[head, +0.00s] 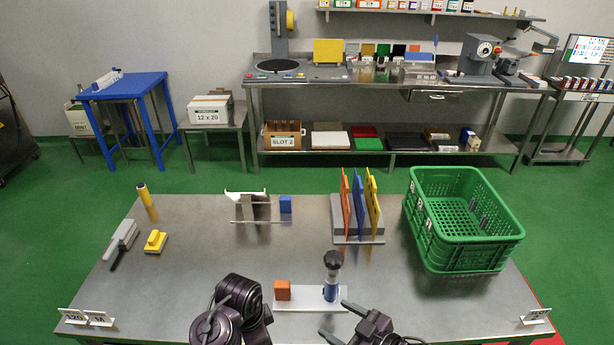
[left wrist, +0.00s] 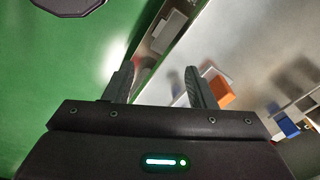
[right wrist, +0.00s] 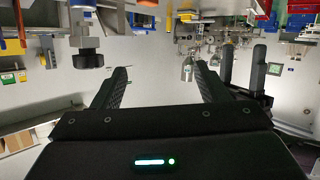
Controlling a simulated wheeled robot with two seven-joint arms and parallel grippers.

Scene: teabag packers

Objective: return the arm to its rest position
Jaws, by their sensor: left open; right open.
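My right gripper (head: 334,319) is at the front edge of the steel table, to the right of my left arm. It is open and empty, beside the white base plate (head: 290,305). Its two fingers stand apart in the right wrist view (right wrist: 160,74), with nothing between them. My left arm shows folded at the front middle in the head view, and its fingers cannot be made out there. In the left wrist view my left gripper (left wrist: 158,85) is open and empty, near the table's edge with green floor on the left.
The base plate bears an orange block (head: 282,290) and an upright black-knobbed tool (head: 332,275). A green crate (head: 487,249) stands at the right, and a rack with coloured boards (head: 359,239) is left of it.

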